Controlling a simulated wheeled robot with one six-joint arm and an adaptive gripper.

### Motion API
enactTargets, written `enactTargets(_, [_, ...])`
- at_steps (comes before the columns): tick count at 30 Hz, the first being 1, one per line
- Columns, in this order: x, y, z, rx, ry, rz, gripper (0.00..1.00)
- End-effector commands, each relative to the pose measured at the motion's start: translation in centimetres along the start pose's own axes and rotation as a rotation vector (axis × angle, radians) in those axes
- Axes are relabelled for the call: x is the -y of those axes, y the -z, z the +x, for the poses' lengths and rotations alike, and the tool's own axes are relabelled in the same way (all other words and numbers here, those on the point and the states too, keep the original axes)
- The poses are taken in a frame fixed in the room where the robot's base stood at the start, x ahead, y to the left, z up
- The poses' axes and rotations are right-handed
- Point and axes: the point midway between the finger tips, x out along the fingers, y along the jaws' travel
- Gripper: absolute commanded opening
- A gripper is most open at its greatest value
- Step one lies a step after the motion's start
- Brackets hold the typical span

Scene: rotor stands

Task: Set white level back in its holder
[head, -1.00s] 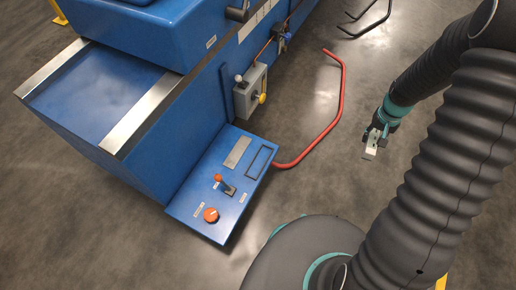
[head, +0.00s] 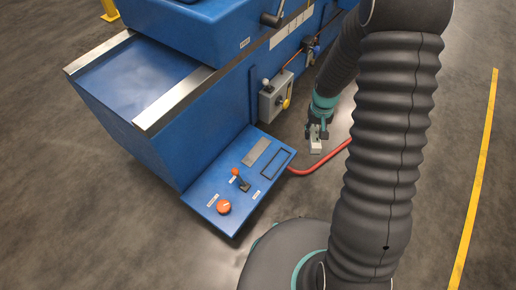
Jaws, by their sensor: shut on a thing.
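The white level (head: 316,147) is a small pale block in the head view, held below my gripper. My gripper (head: 317,132) is shut on it and points down, right of the blue control panel and in front of the machine's side. The level is apart from the panel in the picture; its exact height is hard to tell. A black-edged rectangular frame (head: 275,164) lies on the panel's right part, looks empty, and appears to be the holder. The fingers' far side is hidden.
The sloped blue panel (head: 215,196) carries a grey plate (head: 257,151), an orange-tipped lever (head: 240,180) and an orange knob (head: 223,207). A grey switch box (head: 270,103) is on the blue machine.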

Motion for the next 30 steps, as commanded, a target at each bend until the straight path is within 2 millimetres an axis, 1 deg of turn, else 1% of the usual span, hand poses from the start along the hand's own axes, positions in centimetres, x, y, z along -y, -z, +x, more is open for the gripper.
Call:
enactTargets(2, [0.3,0.1,0.4,0.000,0.000,-0.075,0.00])
enactTargets(5, [1.0,0.2,1.1,0.000,0.000,-0.236,0.00])
enactTargets(15, [4.3,0.6,3.6,0.000,0.000,-0.951,0.00])
enactTargets(30, [8.8,0.8,7.1,-0.001,-0.001,-1.999,0.00])
